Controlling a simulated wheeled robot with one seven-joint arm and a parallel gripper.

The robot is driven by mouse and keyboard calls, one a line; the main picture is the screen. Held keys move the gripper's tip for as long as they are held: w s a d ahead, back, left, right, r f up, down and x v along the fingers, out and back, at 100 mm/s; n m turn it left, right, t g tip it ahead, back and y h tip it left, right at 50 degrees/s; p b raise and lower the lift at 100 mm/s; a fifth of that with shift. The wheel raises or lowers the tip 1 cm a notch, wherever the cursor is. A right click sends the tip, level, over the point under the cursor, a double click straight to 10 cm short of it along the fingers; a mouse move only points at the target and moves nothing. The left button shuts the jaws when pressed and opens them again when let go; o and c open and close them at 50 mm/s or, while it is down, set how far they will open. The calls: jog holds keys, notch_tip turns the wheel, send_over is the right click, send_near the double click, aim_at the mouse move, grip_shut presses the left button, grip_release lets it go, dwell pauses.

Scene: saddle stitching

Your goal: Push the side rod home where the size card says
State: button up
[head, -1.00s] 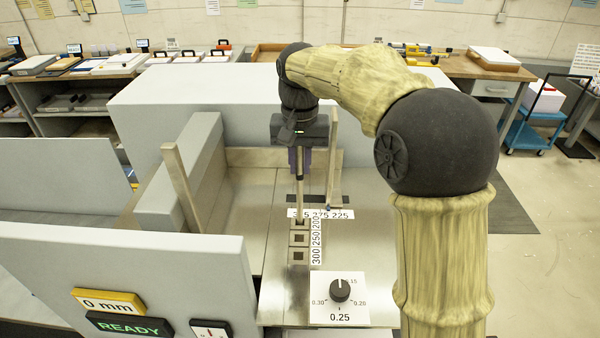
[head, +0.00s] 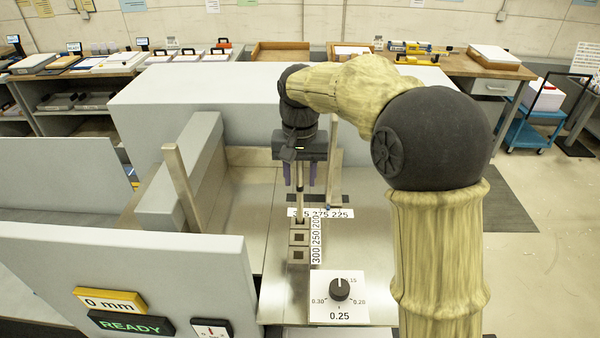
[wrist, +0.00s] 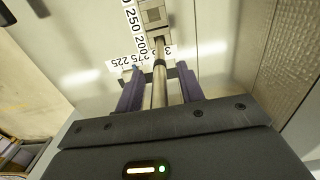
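The side rod (head: 299,203) is a slim upright metal rod. Its lower end meets the far end of a row of square sockets (head: 298,256), beside the 200 mark. The rod (wrist: 160,88) also shows in the wrist view. My gripper (head: 300,183) is above the sockets, its purple fingers spread on either side of the rod. In the wrist view my gripper (wrist: 159,70) shows gaps between both fingers and the rod. The number strip (head: 316,240) reads 300, 250, 200. I cannot make out a separate size card or how deep the rod sits.
A dial (head: 340,290) is on a white plate marked 0.25. A yellow sign (head: 109,302) reads 0 mm and a black one (head: 130,324) reads READY. Tan posts stand at left (head: 180,188) and behind the gripper (head: 335,165). A grey wall block (head: 185,180) bounds the left.

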jog(key=shift+r, duration=0.1)
notch_tip(320, 180, up, 12)
jog(key=shift+r+b, duration=0.1)
jog(key=shift+b, duration=0.3)
dwell(0.7)
